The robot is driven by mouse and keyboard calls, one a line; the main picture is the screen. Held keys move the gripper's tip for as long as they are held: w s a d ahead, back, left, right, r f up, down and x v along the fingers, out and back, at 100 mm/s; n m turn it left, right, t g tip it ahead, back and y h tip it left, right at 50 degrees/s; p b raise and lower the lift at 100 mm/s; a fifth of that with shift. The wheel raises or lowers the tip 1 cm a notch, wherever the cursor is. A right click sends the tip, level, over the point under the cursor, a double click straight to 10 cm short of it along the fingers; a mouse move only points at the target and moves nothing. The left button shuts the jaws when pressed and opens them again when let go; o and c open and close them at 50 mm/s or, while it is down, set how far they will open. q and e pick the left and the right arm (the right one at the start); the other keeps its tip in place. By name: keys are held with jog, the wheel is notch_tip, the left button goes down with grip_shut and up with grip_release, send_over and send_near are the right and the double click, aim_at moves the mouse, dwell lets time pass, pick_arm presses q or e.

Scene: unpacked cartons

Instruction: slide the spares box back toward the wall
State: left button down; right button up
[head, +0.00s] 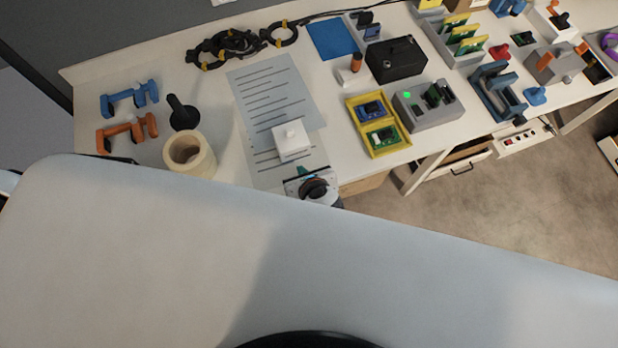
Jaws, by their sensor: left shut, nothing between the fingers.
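My left gripper (303,172) is shut and empty, just on the near side of the box, at the table's front edge. I cannot tell whether its fingertips touch the box. My right gripper is not in view.
A wooden ring-shaped cup (189,154) stands left of the sheet. A yellow tray (367,149) with boards, a grey fixture (432,116) and a black box (396,60) stand to the right. Dark coiled cable (228,45) lies at the back. The sheet behind the white box is clear.

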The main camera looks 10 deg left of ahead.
aim_at(286, 126)
pick_arm(q)
jog(key=shift+w+a+r, duration=0.1)
jog(key=shift+w+a, duration=0.2)
jog(key=shift+w, duration=0.2)
jog(key=shift+w+a+r, duration=0.1)
jog(key=shift+w+a, duration=0.2)
jog(key=shift+w, duration=0.2)
jog(key=shift+w+a, duration=0.25)
jog(key=shift+w, duration=0.05)
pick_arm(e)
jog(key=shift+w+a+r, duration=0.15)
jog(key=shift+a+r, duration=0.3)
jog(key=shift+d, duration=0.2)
